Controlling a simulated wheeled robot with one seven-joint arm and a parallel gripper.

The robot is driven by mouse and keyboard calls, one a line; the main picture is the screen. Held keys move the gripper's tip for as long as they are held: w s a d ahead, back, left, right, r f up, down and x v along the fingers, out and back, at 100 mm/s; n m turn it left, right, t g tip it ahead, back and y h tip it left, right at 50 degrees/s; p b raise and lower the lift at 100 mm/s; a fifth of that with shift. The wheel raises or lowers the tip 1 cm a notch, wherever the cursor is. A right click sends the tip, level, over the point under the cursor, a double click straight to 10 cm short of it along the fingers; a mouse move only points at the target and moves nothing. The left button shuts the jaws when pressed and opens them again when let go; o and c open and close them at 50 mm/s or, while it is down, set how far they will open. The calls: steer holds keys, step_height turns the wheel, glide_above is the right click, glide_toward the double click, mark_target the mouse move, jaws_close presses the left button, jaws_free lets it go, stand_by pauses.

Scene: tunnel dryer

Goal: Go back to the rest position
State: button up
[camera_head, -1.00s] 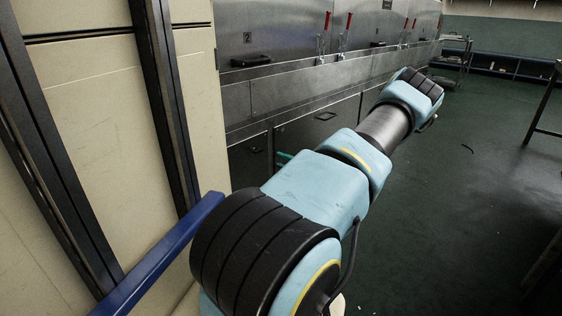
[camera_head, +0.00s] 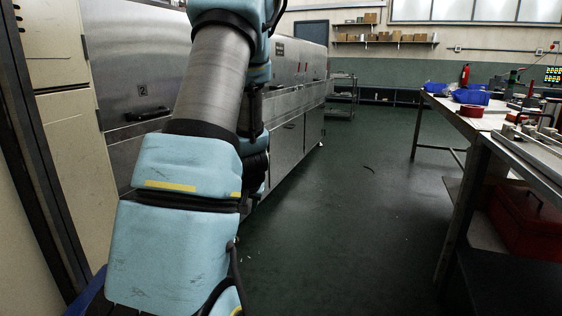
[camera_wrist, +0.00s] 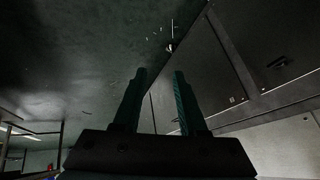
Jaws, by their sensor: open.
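My gripper (camera_wrist: 160,78) shows in the wrist view with its two dark green fingers apart and nothing between them. Beyond the fingers is the dark floor on the left and grey metal panels on the right. In the head view my arm rises through the left half of the picture, and my gripper cannot be made out there.
The steel dryer (camera_head: 132,72) runs along the left, close beside my arm. On the right stands a workbench (camera_head: 460,121) with blue bins (camera_head: 471,96); a red toolbox (camera_head: 525,218) sits beneath. A cart (camera_head: 342,97) stands farther back. The green floor (camera_head: 345,215) between is mostly clear.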

steer(key=s+d+r+g+h, duration=0.1)
steer(key=s+r+g, duration=0.1)
steer(key=s, duration=0.6)
steer(key=s+d+r+g, duration=0.1)
steer(key=s+r, duration=0.2)
steer(key=s, duration=0.4)
steer(key=s+d+r+g+h, duration=0.1)
steer(key=s+d+r+g, duration=0.1)
steer(key=s, duration=0.6)
step_height(320, 180, up, 30)
steer(key=p, duration=3)
steer(key=shift+w+a, duration=0.15)
steer(key=shift+w, duration=0.1)
steer(key=shift+r, duration=0.1)
